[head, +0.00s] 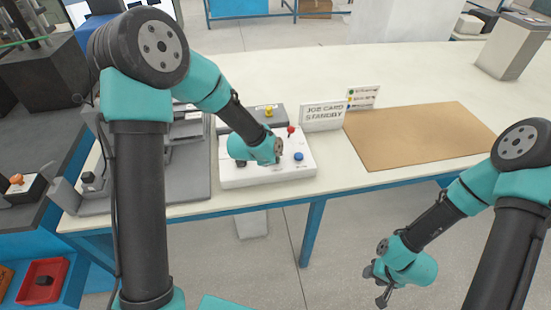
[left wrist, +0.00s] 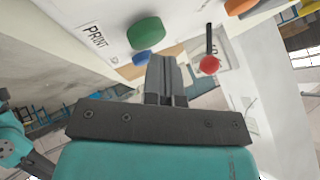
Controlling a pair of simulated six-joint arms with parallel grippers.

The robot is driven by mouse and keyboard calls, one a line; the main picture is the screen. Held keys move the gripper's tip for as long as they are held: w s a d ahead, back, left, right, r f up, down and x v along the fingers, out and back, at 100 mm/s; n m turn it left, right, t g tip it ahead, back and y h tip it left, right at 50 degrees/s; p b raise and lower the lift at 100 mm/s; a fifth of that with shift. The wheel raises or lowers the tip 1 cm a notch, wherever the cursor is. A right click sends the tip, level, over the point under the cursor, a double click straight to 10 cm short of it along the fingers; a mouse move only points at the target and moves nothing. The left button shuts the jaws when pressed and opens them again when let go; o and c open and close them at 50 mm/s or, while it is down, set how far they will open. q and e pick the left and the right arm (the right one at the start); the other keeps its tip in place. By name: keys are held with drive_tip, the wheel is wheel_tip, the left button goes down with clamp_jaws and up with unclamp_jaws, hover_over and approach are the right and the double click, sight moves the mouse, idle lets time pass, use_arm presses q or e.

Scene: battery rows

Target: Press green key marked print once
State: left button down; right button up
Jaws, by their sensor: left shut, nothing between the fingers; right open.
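The green key (left wrist: 145,31) is a round button on a white panel in the left wrist view, next to a label reading PRINT (left wrist: 95,38). In the head view I cannot make it out; my left gripper and forearm cover part of the white control box (head: 240,179). My left gripper (head: 277,150) is shut and empty over that box. Its fingertips (left wrist: 162,62) appear just below the green key in the wrist picture; I cannot tell their height above the panel. My right gripper (head: 377,284) is open and empty, in front of the table edge.
A blue button (head: 298,156) and a red-knobbed lever (head: 291,130) are close to my left gripper. A yellow button (head: 269,111) is behind. A sign reading JOB CARD STANDBY (head: 322,115) and a brown mat (head: 415,145) are to the right.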

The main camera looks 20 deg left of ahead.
use_arm(q)
drive_tip(key=shift+f, duration=0.5)
idle(0.8)
drive_tip(key=shift+r, duration=0.95)
drive_tip(key=shift+r, duration=2.5)
